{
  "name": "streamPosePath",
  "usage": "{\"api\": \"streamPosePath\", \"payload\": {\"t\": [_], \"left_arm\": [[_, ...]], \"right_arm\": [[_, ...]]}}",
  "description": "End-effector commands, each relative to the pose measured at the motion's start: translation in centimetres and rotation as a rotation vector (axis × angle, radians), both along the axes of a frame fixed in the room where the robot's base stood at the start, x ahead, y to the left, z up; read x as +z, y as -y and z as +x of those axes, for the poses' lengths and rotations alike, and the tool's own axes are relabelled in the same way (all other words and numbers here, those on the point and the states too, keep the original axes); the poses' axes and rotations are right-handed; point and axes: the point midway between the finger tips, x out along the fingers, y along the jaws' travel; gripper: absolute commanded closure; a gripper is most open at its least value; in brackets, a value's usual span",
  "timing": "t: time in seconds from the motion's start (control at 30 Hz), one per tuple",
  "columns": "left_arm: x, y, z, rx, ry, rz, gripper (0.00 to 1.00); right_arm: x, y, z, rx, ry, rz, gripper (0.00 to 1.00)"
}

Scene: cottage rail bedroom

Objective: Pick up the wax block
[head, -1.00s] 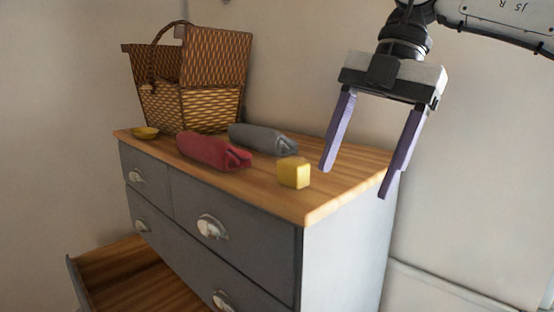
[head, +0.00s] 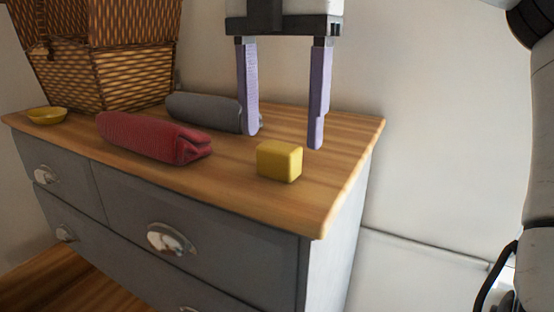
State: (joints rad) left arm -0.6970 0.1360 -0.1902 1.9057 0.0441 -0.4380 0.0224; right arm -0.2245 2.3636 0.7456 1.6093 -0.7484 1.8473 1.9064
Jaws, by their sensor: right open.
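The wax block, a small yellow cube (head: 279,161), sits on the wooden top of the grey dresser near its right front. My right gripper (head: 284,140) hangs with its two purple fingers pointing down and spread apart, with nothing between them. It appears above and behind the block; the fingertips do not touch it. The left finger overlaps the end of the grey roll in the picture. My left gripper is not in the head view.
A red rolled cloth (head: 152,137) and a grey rolled cloth (head: 204,111) lie left of the block. A wicker basket (head: 105,75) and a small yellow bowl (head: 46,115) are at the far left. The dresser top (head: 335,160) right of the block is clear.

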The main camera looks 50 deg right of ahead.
Motion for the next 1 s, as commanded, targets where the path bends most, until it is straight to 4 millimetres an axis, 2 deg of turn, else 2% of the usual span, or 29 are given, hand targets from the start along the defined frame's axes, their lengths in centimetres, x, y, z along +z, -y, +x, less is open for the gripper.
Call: {"api": "streamPosePath", "payload": {"t": [0.3,0.57,0.6,0.87,1.0], "left_arm": [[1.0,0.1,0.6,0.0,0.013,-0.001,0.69],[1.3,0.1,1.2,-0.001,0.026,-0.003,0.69],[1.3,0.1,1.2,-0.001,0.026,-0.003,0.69],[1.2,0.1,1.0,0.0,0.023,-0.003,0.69],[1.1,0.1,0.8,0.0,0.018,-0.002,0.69]], "right_arm": [[-4.2,0.6,0.4,0.0,-0.003,0.002,0.34],[-4.7,0.6,0.4,-0.002,0.0,0.001,0.34],[-4.7,0.6,0.4,-0.002,0.0,0.001,0.36],[-4.7,0.6,0.4,-0.001,0.0,0.001,0.8],[-4.7,0.6,0.4,-0.001,0.001,0.001,0.8]]}}
